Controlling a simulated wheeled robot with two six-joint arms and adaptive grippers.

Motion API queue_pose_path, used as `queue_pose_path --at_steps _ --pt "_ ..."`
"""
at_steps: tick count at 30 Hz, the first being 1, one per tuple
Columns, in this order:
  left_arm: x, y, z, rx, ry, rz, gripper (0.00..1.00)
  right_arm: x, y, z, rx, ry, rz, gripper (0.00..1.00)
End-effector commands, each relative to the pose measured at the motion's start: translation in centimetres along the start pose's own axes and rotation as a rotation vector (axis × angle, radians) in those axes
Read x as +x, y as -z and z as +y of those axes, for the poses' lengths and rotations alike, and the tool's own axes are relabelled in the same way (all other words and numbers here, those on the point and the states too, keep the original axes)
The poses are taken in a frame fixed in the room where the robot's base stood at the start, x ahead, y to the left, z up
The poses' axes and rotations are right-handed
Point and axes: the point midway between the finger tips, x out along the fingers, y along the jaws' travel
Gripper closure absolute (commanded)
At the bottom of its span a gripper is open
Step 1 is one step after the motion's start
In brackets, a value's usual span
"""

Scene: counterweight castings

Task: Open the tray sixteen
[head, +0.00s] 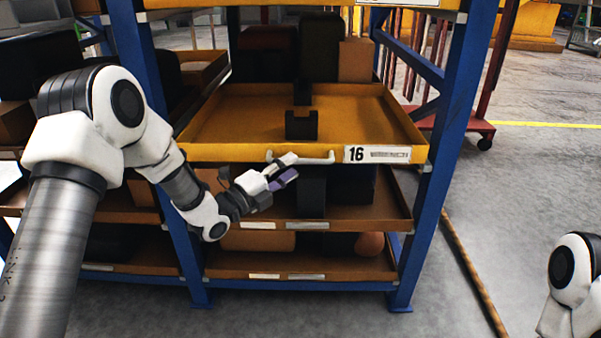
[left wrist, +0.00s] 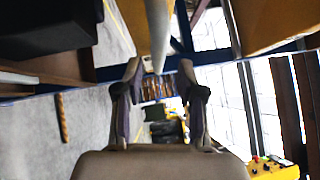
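The yellow tray sixteen (head: 235,151) sits in the blue rack, with the number 16 on a white label (head: 377,154) at the right of its front. Its white bar handle (head: 315,160) runs along the front, left of the label. A dark notched block (head: 301,125) stands in the tray. My right gripper is out of frame.
Brown lower trays (head: 255,272) hold dark and tan items below. Blue rack posts (head: 450,130) flank the tray. Dark boxes (head: 320,48) stand behind it. A red cart (head: 470,128) is behind the right post. The floor (head: 530,190) to the right is mostly clear.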

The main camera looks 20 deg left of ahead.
Motion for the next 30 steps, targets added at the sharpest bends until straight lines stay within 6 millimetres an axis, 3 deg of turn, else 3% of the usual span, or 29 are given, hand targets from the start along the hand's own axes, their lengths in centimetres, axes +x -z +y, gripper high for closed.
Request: queue_pose_path --at_steps 6,15,18,19,30 --pt "3.6 0.1 0.3 0.0 -0.001 0.001 0.61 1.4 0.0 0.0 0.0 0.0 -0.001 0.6" --pt "4.2 0.0 0.1 -0.004 -0.003 -0.001 0.61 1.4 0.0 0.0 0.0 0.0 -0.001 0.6" --pt "4.2 0.0 0.1 -0.005 -0.003 -0.001 0.96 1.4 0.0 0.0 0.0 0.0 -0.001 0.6" --pt "4.2 0.0 0.1 -0.005 -0.003 -0.001 1.0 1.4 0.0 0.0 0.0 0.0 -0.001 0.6" --pt "4.2 0.0 0.2 -0.005 -0.004 -0.001 1.0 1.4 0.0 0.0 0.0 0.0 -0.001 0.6"
